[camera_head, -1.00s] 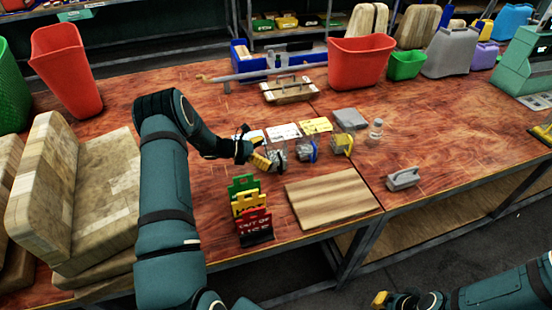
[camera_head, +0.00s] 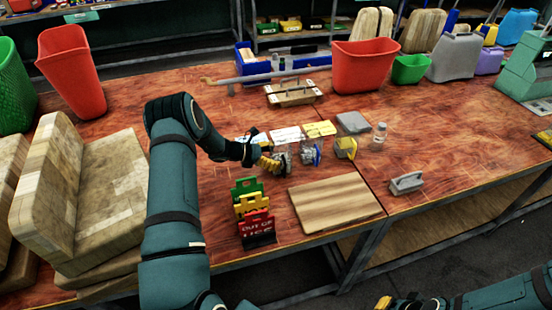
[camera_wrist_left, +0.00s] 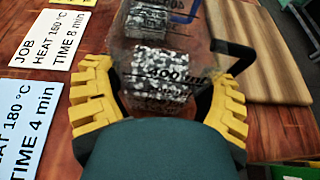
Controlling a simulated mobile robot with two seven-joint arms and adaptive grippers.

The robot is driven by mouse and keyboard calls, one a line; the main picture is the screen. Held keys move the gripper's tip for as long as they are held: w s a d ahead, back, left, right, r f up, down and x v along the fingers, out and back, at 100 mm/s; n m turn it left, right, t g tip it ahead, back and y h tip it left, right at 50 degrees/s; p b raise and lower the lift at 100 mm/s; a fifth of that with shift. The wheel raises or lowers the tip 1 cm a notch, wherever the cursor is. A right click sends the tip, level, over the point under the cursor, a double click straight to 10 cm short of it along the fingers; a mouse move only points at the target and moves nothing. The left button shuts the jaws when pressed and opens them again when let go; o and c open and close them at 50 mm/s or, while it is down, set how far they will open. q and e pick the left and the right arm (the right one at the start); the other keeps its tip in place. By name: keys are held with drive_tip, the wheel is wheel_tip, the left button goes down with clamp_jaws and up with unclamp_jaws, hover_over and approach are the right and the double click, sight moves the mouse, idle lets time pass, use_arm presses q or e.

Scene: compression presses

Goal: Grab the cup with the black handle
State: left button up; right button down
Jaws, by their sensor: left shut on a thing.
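The clear cup with the black handle (camera_wrist_left: 160,72) fills the middle of the left wrist view, with grey-speckled contents and a "400 ml" mark. Its black handle points right. My left gripper (camera_wrist_left: 158,108) has its yellow fingers on either side of the cup and is shut on it. In the head view the same cup (camera_head: 284,158) stands at the left end of a row, with my left gripper (camera_head: 271,163) at its left side. The cup with the blue handle (camera_head: 311,154) and the cup with the yellow handle (camera_head: 346,148) stand to its right. My right gripper (camera_head: 383,302) is partly visible at the bottom edge.
Printed cards (camera_head: 287,135) lie behind the cups. A wooden board (camera_head: 335,203) and a stack of coloured signs (camera_head: 253,215) are in front. A clear bottle (camera_head: 380,133) and a grey handled block (camera_head: 406,183) stand to the right. A red bin (camera_head: 365,66) is at the back.

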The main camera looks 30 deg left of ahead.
use_arm(q)
drive_tip(key=shift+r, duration=0.1)
wheel_tip(320, 180, up, 10)
drive_tip(key=shift+p, duration=0.4)
idle(0.5)
